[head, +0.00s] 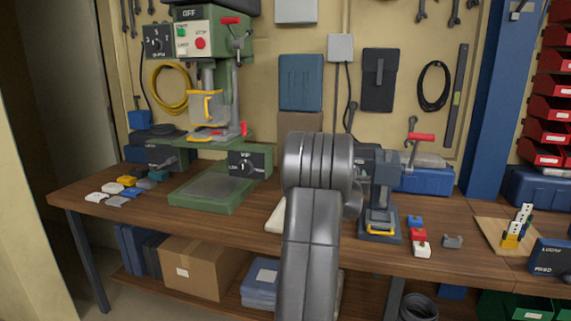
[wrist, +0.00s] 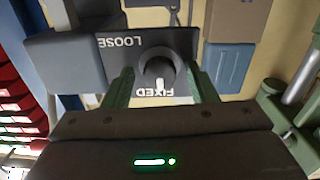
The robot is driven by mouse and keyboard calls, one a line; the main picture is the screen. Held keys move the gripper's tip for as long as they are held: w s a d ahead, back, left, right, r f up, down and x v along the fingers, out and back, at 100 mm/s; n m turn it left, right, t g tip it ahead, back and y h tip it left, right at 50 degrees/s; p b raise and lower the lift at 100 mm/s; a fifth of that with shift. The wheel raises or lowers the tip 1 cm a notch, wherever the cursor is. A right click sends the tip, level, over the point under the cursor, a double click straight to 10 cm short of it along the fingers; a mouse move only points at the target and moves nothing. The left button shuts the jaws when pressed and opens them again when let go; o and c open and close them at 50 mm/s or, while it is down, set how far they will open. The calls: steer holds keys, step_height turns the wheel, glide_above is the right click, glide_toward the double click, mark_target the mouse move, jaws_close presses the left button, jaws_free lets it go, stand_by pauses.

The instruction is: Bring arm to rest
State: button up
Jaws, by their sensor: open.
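My arm (head: 315,215) stands upright in the middle of the head view, in front of the bench, and its gripper is hidden there. In the wrist view my gripper (wrist: 160,88) is open, its two green fingers on either side of a dark round knob (wrist: 160,70). The knob sits on a dark panel (wrist: 118,48) lettered LOOSE and FIXED, upside down in this view. Its white mark is by FIXED. I cannot tell whether the fingers touch the knob. The panel appears to belong to the blue-grey machine (head: 379,190), partly hidden behind my arm.
A green drill press (head: 210,195) stands on the wooden bench (head: 150,215) to the left. Small coloured blocks lie at the left and right of the bench. A board (head: 490,233) with upright pieces is at the right. Red bins (head: 548,130) line the right wall.

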steer(key=m+p, duration=0.3)
steer(key=m, duration=0.1)
stand_by(0.4)
